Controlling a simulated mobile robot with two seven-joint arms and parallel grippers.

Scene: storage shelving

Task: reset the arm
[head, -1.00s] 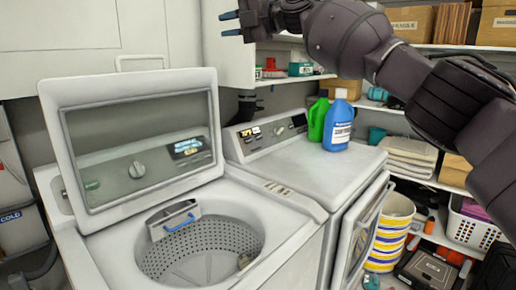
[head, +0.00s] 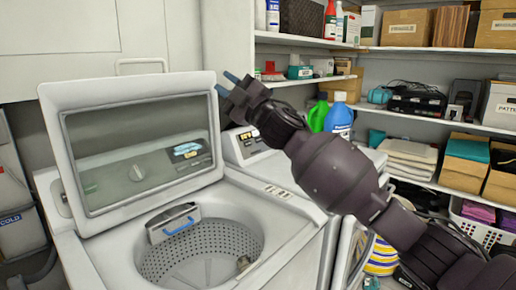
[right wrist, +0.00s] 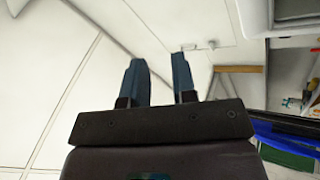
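My right arm comes in from the right in the head view and crosses in front of the dryer. My right gripper (head: 227,84) points up and left, near the upper right corner of the washer's raised lid (head: 140,88). In the right wrist view its two blue fingers (right wrist: 161,78) stand apart with nothing between them, against white surfaces. My left gripper is in neither view.
A blue bottle (head: 341,117) and a green bottle (head: 317,116) show just behind the arm. Stocked shelves (head: 400,50) fill the back right.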

